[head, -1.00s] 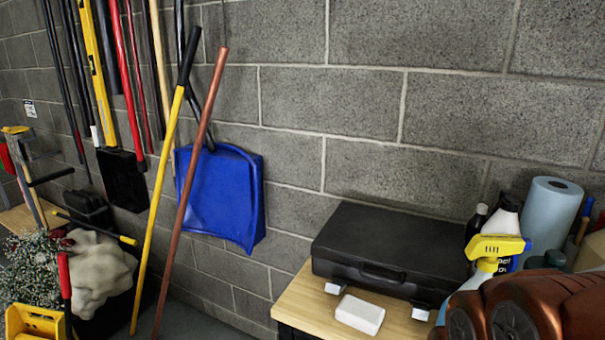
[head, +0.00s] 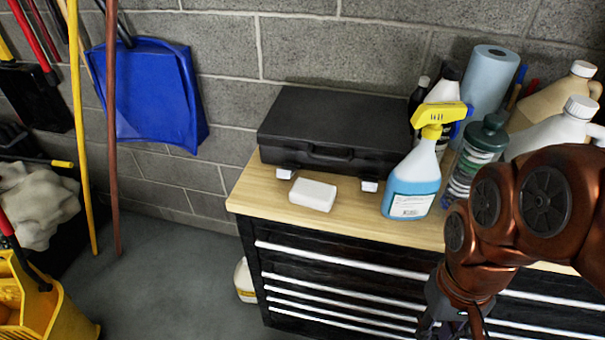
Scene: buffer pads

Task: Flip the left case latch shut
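A black case (head: 345,115) lies with its lid down on the wooden top of a tool cabinet, against the wall. Its left latch (head: 286,173) is a pale tab sticking out at the lower front edge. The right latch (head: 368,185) sticks out in a similar way. My gripper (head: 452,330) is at the bottom edge, right of and below the case, in front of the drawers and well apart from the latches. Its fingers are dark and cut off by the frame, so their opening does not show clearly.
A white block (head: 312,195) lies just in front of the case, between the latches. The bare wooden top (head: 262,200) is free at the left.

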